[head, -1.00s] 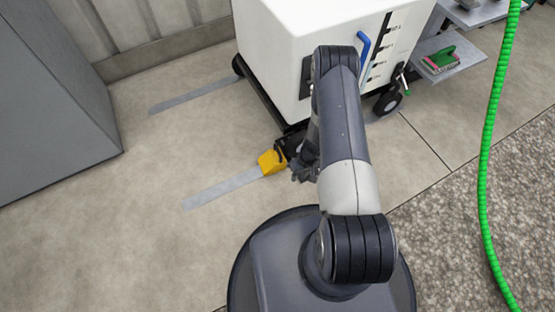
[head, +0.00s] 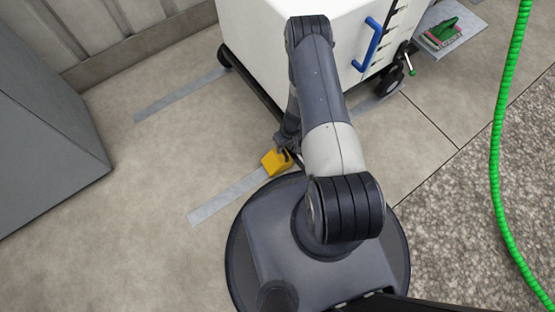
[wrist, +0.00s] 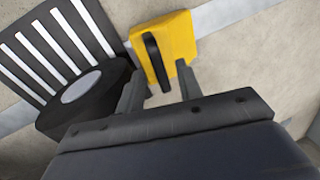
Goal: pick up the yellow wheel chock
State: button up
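The yellow wheel chock (head: 274,163) sits on the floor at the end of a grey strip, beside the white wheeled tote. In the wrist view the chock (wrist: 178,38) shows a black handle (wrist: 157,62) that reaches toward my gripper. My gripper (wrist: 158,82) is open, with one finger to the left of the handle and one to its right. The handle's lower end appears between the fingers; contact cannot be told. In the head view my gripper is mostly hidden behind my arm, close to the chock.
The white tote (head: 262,50) stands on dark casters; a black wheel (wrist: 85,100) is just left of my gripper in the wrist view. A green hose (head: 497,150) hangs at the right. A grey cabinet (head: 45,150) stands at the left. Floor left of the chock is clear.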

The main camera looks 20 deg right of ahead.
aim_at(283, 151)
jog(key=f, duration=0.2)
jog(key=f+b, duration=0.1)
jog(key=f, duration=0.1)
jog(key=shift+a, duration=0.3)
jog(key=shift+c, duration=0.2)
grip_shut()
jog(key=shift+r, duration=0.1)
dwell(0.7)
